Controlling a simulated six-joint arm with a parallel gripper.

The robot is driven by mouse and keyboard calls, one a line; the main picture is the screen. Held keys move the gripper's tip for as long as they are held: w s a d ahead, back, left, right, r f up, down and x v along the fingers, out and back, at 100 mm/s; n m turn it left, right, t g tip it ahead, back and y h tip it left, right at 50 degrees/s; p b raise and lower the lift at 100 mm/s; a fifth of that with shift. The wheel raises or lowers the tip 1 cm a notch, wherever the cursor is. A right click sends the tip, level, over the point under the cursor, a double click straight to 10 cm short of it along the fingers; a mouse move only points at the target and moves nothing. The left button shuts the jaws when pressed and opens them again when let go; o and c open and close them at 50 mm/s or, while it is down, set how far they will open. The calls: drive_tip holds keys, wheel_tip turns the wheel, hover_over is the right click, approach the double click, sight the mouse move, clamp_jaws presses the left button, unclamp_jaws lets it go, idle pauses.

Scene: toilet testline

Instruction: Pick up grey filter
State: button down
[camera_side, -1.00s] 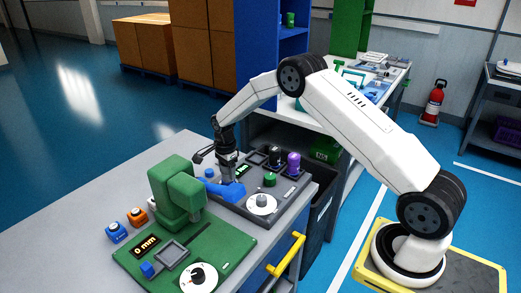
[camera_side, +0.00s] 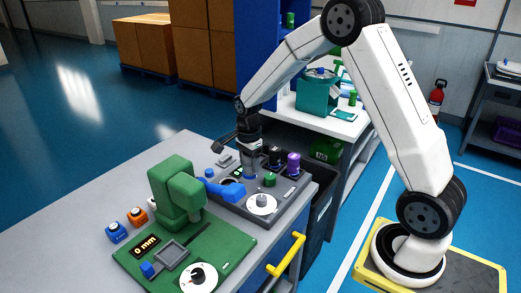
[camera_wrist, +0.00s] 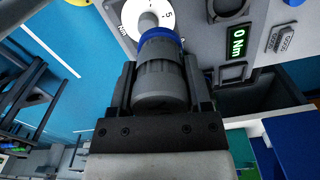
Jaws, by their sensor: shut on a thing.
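The grey filter (camera_wrist: 160,85) is a ribbed grey cylinder with a blue ring (camera_wrist: 158,38) at its far end. In the wrist view it sits between the two fingers of my gripper (camera_wrist: 158,90), which is shut on it. In the side view my gripper (camera_side: 250,160) is over the dark grey test panel (camera_side: 228,207), to the right of the blue lever-like part (camera_side: 222,189). The filter is small and partly hidden there, so I cannot tell how far it is above the panel.
The panel carries a white dial (camera_side: 262,204), a green knob (camera_side: 270,180), a purple cylinder (camera_side: 293,163) and a black one beside it. A green press (camera_side: 175,190) stands left of the gripper. In the wrist view a 0 Nm display (camera_wrist: 237,41) shows beyond the filter.

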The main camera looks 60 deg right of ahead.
drive_tip(key=shift+s+a+r, duration=0.15)
drive_tip(key=shift+s+r, duration=0.2)
drive_tip(key=shift+s, duration=0.45)
drive_tip(key=shift+s+a+r, duration=0.15)
drive_tip(key=shift+s+r, duration=0.2)
drive_tip(key=shift+s, duration=0.45)
drive_tip(key=shift+w, duration=0.1)
